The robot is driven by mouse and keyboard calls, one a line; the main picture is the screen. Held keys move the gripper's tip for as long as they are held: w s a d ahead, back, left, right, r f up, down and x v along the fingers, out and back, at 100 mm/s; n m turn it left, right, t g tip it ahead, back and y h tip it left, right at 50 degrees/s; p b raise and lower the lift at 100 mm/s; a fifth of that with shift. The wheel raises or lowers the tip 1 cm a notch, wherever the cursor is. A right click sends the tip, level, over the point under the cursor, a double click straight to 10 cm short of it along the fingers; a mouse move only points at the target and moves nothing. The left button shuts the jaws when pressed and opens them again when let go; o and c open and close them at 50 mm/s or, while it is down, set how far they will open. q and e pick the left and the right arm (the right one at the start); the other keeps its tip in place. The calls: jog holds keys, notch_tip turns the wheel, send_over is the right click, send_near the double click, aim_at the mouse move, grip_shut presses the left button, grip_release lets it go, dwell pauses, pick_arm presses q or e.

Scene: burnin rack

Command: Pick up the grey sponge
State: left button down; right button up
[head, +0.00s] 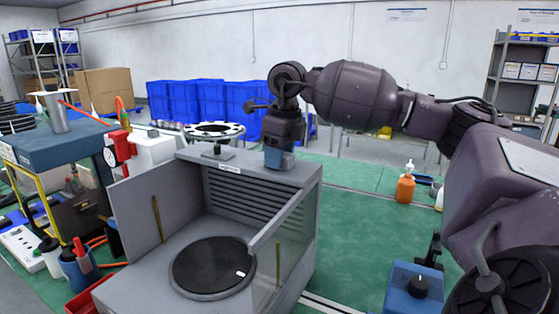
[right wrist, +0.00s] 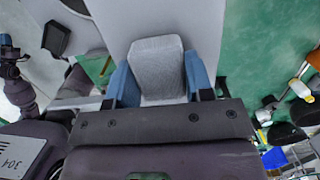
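The grey sponge (right wrist: 158,68) shows in the right wrist view, between the two blue fingers of my right gripper (right wrist: 158,82). It fills the space between them with no clear gap on either side, so the gripper looks shut on it. In the head view my right gripper (head: 279,160) points down at the top of the grey cabinet (head: 215,178), near its rear right corner. The sponge is hidden there behind the fingers. A small blue-tipped dark arm end, apparently my left gripper (right wrist: 8,45), shows at the left edge of the right wrist view, too small to read.
The open-fronted cabinet holds a dark round turntable (head: 212,266). A black knob (head: 217,149) stands on its top, left of my right gripper. An orange bottle (head: 405,188) stands on the green bench (head: 360,230), which has free room right of the cabinet.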

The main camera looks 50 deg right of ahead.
jog(key=shift+c, duration=1.3)
pick_arm(q)
jog(key=shift+s+a+f, duration=0.1)
jog(key=shift+s+f, duration=0.05)
jog(key=shift+s, duration=0.15)
